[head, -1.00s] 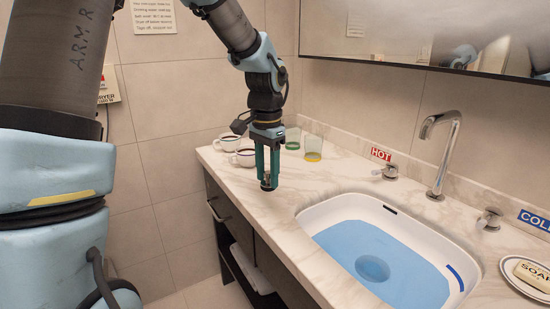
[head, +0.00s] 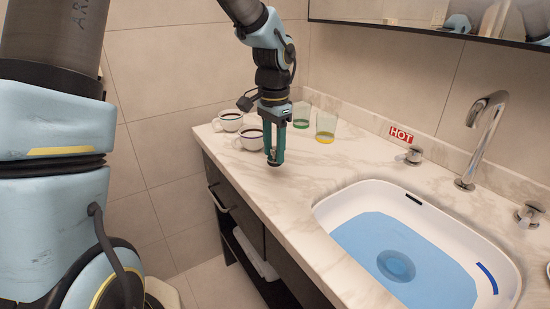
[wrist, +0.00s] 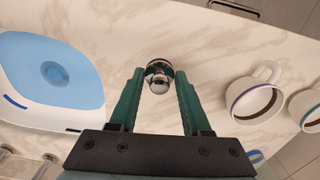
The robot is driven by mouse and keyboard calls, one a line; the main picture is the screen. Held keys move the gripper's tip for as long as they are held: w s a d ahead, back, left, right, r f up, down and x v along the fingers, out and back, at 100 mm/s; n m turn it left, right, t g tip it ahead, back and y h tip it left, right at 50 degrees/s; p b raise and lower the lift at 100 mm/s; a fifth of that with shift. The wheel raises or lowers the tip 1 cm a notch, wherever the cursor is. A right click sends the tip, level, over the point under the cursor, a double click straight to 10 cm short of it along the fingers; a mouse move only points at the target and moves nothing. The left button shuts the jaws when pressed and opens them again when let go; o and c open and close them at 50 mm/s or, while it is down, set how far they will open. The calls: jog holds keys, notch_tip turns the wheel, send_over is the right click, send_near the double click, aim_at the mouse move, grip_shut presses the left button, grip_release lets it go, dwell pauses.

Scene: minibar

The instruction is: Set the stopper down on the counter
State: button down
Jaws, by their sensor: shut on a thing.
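My gripper (head: 274,160) points straight down over the marble counter (head: 330,160), left of the sink and in front of the cups. It is shut on the stopper. In the wrist view the stopper (wrist: 159,80) shows between the fingertips of my gripper (wrist: 158,85), with a shiny round metal knob and a dark rim. In the head view the fingers mostly hide the stopper; its dark base (head: 274,163) shows at the tips. The base is at or just above the counter; I cannot tell whether it touches.
Two white cups with dark contents (head: 250,138) (head: 229,121) stand behind and left of my gripper. Two glasses, green-bottomed (head: 301,115) and yellow-bottomed (head: 325,128), stand at the back. The white sink (head: 335,208) holds blue water. Marble between gripper and sink is clear.

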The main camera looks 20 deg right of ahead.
aim_at(274, 159)
jog(key=shift+f, duration=2.3)
jog(key=shift+f, duration=0.15)
jog(key=shift+c, duration=1.8)
grip_release()
notch_tip(274, 159, up, 12)
jog(key=shift+r, duration=0.15)
jog(key=s+a+f+n, duration=0.1)
jog(key=a+n, duration=0.3)
jog(key=a, duration=0.6)
jog(key=s+a+f+n+t, duration=0.1)
jog(key=a+f+n, duration=0.3)
jog(key=a, duration=0.6)
jog(key=s+a+f+n, duration=0.2)
jog(key=a+n, duration=0.3)
jog(key=a, duration=0.5)
jog(key=shift+f+n+t, duration=0.3)
jog(key=shift+f+n, duration=0.05)
jog(key=shift+n, duration=0.05)
